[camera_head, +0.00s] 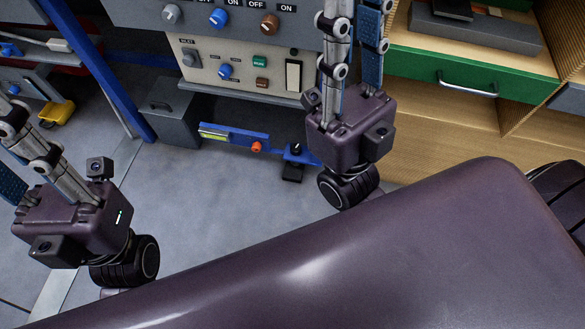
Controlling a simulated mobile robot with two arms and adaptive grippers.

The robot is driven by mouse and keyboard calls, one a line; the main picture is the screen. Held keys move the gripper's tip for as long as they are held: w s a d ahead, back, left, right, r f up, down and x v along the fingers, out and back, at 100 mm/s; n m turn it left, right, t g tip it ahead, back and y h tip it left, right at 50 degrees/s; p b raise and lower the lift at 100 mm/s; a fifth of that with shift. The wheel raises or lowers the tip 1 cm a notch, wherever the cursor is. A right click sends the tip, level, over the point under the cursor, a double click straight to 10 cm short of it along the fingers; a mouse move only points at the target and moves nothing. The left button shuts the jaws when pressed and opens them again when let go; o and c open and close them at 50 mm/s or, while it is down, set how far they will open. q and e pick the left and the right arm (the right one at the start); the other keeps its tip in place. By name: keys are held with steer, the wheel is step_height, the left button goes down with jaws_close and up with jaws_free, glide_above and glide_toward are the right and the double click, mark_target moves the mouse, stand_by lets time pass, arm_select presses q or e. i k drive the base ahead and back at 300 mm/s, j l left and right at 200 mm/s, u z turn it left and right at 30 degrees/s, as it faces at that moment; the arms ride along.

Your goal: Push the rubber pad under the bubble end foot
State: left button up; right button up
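A blue bar with a yellow-green bubble vial (213,132) and an orange-red knob (257,147) lies low beneath the control panel. Its right part (300,154) carries a black knob and runs behind my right gripper. A small black block (292,172), possibly the rubber pad, sits at the floor just below this part; I cannot tell whether they touch. My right gripper (350,125) is just right of the block, its fingers running up out of the picture. My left gripper (75,215) is at lower left, its fingers cut off by the left edge. Neither gripper's fingertips show.
A grey control panel (215,62) with knobs stands behind the bar. A grey box (172,112) is left of the bar, beside a blue leg (95,65). A wooden cabinet with a green drawer (425,70) is at right. Grey floor (210,200) is clear between my grippers.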

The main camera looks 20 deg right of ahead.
mark_target(294, 174)
steer(key=i+j+z, duration=0.1)
steer(key=z, duration=0.35)
steer(key=j+z, duration=0.45)
steer(key=k+j+z, duration=0.1)
steer(key=j+z, duration=0.3)
steer(key=j, duration=1.35)
